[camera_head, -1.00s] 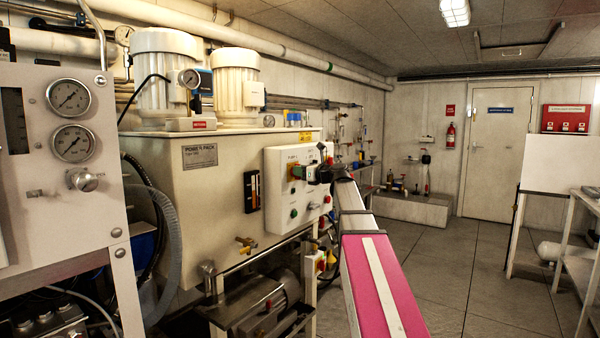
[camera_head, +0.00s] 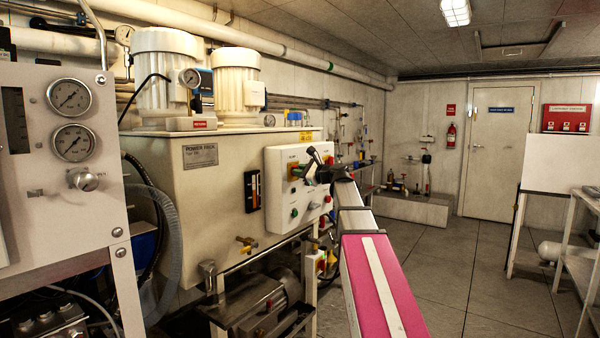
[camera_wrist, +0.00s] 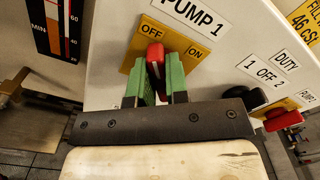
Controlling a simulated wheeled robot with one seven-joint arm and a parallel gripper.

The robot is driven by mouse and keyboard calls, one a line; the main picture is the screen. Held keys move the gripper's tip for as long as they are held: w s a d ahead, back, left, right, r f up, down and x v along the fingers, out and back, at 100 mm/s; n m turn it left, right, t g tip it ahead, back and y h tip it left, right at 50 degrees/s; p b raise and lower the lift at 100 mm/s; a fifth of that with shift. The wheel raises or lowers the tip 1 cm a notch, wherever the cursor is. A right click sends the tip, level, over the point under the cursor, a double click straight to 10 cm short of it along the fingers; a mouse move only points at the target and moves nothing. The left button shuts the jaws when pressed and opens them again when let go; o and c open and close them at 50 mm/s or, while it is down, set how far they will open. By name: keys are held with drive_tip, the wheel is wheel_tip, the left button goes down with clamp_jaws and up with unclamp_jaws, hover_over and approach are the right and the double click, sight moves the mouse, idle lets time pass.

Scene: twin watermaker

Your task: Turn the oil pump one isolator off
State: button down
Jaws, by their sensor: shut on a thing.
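The oil pump one isolator is a red knob (camera_wrist: 155,56) on a yellow plate (camera_wrist: 128,64) marked OFF and ON, under a PUMP 1 label (camera_wrist: 193,14). In the wrist view my gripper (camera_wrist: 158,78) has its two green fingers on either side of the knob, shut on it. The knob's top end shows below and between the OFF and ON words; its exact setting is hard to tell. In the head view my gripper (camera_head: 304,172) is at the upper left of the white control panel (camera_head: 272,190), where my wrist hides most of the knob.
A black selector knob marked DUTY (camera_wrist: 246,97) and another red knob (camera_wrist: 282,119) sit to the right in the wrist view. A level gauge (camera_wrist: 56,26) is at the left. The cream power pack tank (camera_head: 205,215) stands behind the panel. The floor at right (camera_head: 480,270) is clear.

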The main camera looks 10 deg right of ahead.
drive_tip(key=n, duration=0.5)
drive_tip(key=shift+s+a+f+n, duration=0.1)
drive_tip(key=shift+s+f+n, duration=0.05)
drive_tip(key=shift+n, duration=0.15)
drive_tip(key=shift+f+n, duration=0.2)
drive_tip(key=shift+n, duration=2)
drive_tip(key=c, duration=1.1)
unclamp_jaws()
drive_tip(key=v, duration=1)
drive_tip(key=shift+s+d, duration=0.25)
drive_tip(key=shift+s, duration=0.05)
